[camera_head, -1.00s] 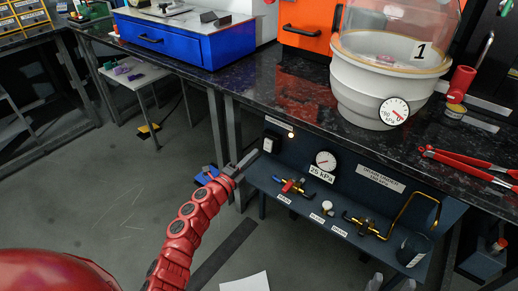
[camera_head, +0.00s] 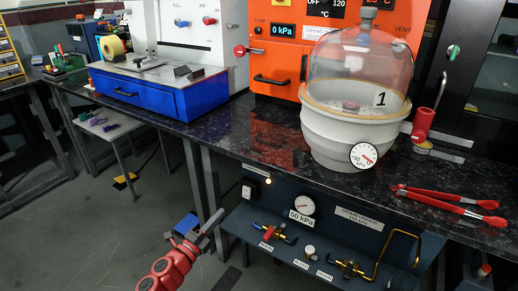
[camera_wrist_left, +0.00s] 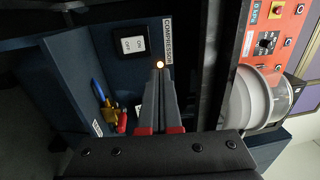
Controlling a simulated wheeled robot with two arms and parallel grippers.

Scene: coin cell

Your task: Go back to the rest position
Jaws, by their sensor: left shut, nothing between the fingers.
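My left gripper (camera_head: 211,222) is low in the head view, in front of the left end of the dark blue panel under the bench. It is shut and empty. In the left wrist view its closed fingers (camera_wrist_left: 161,85) point toward a lit lamp (camera_wrist_left: 160,64) beside the COMPRESSOR label. An ON/OFF switch (camera_wrist_left: 133,43) lies just left of the fingertips there; contact cannot be judged. My right gripper is not in view.
The panel (camera_head: 330,240) carries valves and a gauge (camera_head: 303,205) labelled 50 kPa. The black bench (camera_head: 240,138) overhangs it. A domed desiccator (camera_head: 357,90), red tongs (camera_head: 445,199) and a blue box (camera_head: 165,95) stand on top.

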